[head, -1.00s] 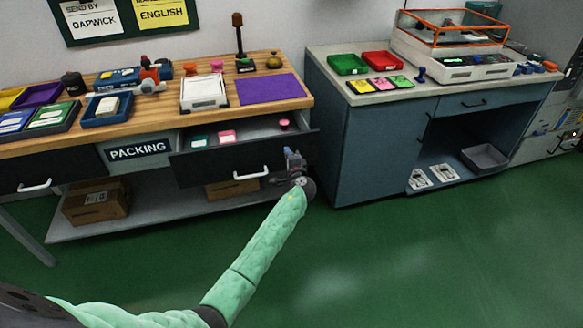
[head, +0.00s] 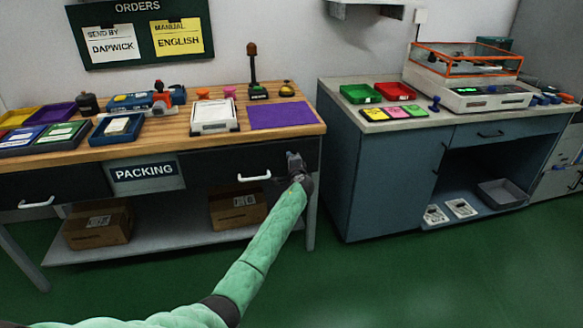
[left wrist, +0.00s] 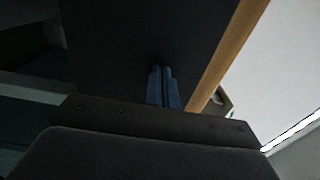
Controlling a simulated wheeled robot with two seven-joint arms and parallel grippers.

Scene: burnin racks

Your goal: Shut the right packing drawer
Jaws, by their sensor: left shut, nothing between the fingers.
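The right packing drawer (head: 222,168) is the dark front with a white handle (head: 254,177), under the wooden bench top and right of the PACKING sign (head: 144,172). Its front looks flush with the bench and no inside shows. My left gripper (head: 293,158) is at the right part of the drawer front, right of the handle. In the left wrist view its two blue fingers (left wrist: 162,88) are together, pointing at the dark drawer front (left wrist: 140,35), with nothing between them. The fingertips look at or very near the front. My right gripper is not in view.
The left drawer (head: 75,182) has a white handle and looks closed. Cardboard boxes (head: 98,226) stand on the shelf below. A blue cabinet (head: 365,180) stands to the right across a narrow gap. The green floor (head: 400,285) in front is clear.

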